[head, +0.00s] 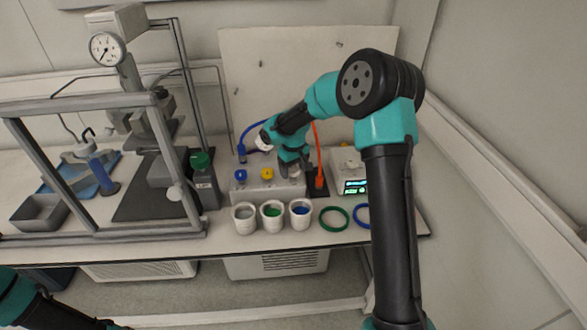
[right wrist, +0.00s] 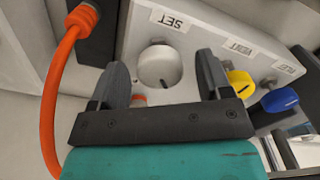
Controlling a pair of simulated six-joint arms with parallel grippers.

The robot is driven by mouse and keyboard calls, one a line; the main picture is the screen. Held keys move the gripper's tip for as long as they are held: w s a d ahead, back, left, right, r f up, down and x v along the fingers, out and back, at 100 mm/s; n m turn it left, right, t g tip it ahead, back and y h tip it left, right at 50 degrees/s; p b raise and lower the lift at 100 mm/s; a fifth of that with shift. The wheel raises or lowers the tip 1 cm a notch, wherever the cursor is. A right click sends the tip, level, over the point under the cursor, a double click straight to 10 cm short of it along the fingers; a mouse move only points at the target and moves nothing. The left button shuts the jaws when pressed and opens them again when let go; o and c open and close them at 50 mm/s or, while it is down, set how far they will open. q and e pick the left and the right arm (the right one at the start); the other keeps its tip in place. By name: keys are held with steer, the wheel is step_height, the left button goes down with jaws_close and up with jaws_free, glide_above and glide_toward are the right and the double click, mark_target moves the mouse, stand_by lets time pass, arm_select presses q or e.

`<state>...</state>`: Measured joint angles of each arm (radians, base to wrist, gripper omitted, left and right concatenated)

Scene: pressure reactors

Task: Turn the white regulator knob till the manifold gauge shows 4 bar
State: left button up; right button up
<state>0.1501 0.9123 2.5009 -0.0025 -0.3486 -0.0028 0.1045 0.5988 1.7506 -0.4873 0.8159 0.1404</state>
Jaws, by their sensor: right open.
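The white regulator knob (right wrist: 158,66) is round with a dark mark and sits by the SET label on the grey manifold box (head: 268,190). My right gripper (right wrist: 162,62) is open, with one finger on each side of the knob; I cannot tell whether either touches it. In the head view my right gripper (head: 291,168) is over the box's right end and hides the knob. A white round part (head: 264,141) behind my wrist is mostly hidden; I cannot read a pressure. Only part of my left arm shows at the bottom left.
A yellow VENT knob (right wrist: 241,83) and a blue knob (right wrist: 280,99) sit beside the white one. An orange hose (right wrist: 52,95) runs close by. Three white cups (head: 272,217) stand in front. A framed stand with a dial (head: 107,49) is at left.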

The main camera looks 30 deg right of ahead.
mark_target(293, 169)
step_height(293, 169, up, 17)
steer(key=shift+r, duration=0.2)
stand_by(0.6)
steer(key=shift+f, duration=0.1)
